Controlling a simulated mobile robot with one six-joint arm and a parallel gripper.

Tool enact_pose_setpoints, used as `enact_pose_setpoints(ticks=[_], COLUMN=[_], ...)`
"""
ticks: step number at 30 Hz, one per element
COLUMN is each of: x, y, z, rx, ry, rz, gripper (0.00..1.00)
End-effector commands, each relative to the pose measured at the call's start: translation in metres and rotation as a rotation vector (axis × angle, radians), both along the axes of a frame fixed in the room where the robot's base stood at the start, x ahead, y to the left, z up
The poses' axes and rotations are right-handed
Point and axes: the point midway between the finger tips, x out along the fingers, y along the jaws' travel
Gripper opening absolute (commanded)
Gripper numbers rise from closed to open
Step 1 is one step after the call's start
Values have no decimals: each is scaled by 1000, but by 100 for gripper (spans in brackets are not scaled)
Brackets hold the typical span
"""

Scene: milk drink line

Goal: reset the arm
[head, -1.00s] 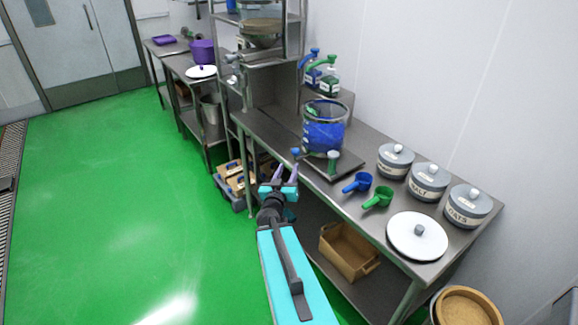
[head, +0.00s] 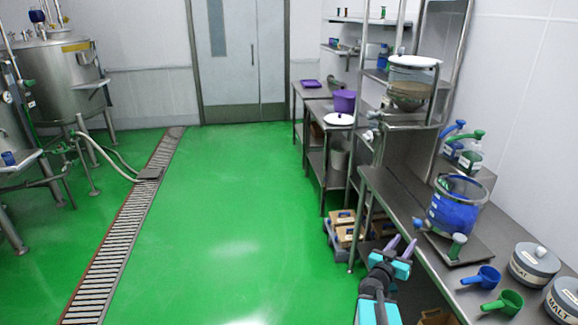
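My gripper (head: 401,246) shows at the lower right of the head view, at the end of my turquoise arm (head: 377,310). Its two purple fingers are spread apart with nothing between them. It is in front of the near edge of the steel table (head: 403,206), left of the blue-filled glass vessel (head: 455,204), and touches nothing that I can see. Most of my arm is cut off by the bottom edge of the picture.
A blue scoop (head: 481,278), a green scoop (head: 503,303) and grey lidded tubs (head: 534,262) stand on the table. Boxes (head: 346,234) sit low beside it. Steel tanks (head: 58,75) stand at the left past a floor drain (head: 125,225). The green floor (head: 225,220) between is clear.

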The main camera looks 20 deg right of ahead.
Motion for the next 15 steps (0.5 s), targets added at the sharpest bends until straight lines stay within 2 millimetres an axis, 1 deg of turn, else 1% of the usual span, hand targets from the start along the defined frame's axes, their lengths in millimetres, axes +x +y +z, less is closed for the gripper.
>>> enact_pose_setpoints(ticks=[2,5,8,11,14,15], x=[3,12,24,38,52,58], y=[4,14,33,61,94,108], z=[-1,-6,-18,-39,-62,-71], rx=[0,2,9,20,24,22], ry=[0,3,14,34,66,82], rz=[7,27,59,103,160,188], gripper=[36,36,36,36,36,36])
